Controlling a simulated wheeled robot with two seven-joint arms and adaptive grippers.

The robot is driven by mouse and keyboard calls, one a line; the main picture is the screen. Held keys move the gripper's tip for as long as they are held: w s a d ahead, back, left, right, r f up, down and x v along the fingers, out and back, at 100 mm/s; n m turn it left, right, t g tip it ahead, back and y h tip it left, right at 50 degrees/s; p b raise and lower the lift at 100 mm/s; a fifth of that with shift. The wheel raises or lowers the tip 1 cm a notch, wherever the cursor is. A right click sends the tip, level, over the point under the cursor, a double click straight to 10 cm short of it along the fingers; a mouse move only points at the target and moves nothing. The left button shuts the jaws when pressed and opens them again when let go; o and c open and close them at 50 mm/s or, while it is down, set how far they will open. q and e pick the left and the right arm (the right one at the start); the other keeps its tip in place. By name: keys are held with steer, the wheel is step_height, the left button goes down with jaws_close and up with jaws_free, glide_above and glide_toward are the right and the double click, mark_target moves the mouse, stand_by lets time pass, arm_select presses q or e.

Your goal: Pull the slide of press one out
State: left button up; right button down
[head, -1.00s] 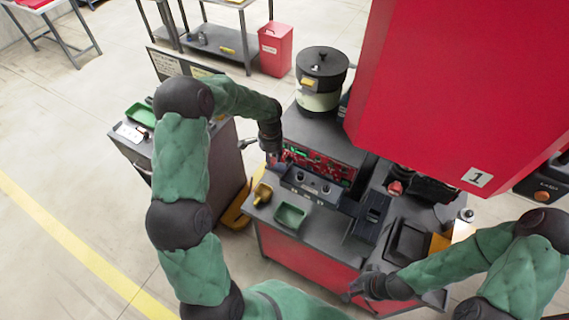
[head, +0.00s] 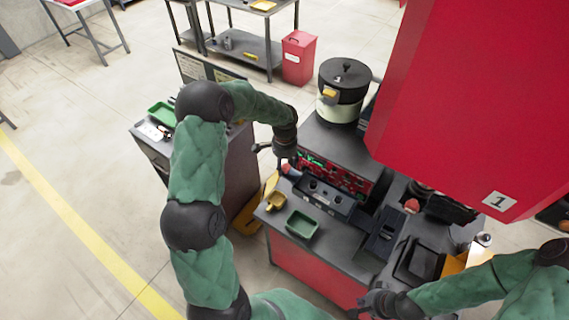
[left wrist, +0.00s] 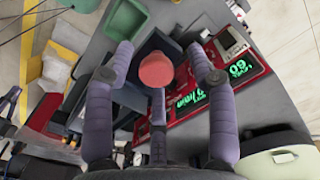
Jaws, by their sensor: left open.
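Press one is the large red housing (head: 440,110) marked 1 at the right of the head view. A dark flat block with a slot (head: 388,232) lies on the bench below it; I cannot tell whether it is the slide. My left gripper (head: 284,162) is by the left end of a dark two-hole block (head: 322,195). In the left wrist view a red round knob (left wrist: 156,70) lies between the spread fingers, with no visible grip on it. My right gripper (head: 368,304) is low at the bench's front edge, its fingers unclear.
A lit red panel (left wrist: 240,68) is close beside my left fingers. A green tray (head: 302,225) and a yellow scoop (head: 276,201) lie on the bench. The bowl feeder (head: 343,88) stands behind. A second red knob (head: 411,205) is under the housing's edge.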

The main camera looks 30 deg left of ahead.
arm_select(q)
step_height(320, 180, up, 12)
stand_by(0.6)
steer(key=shift+f, duration=0.1)
stand_by(0.4)
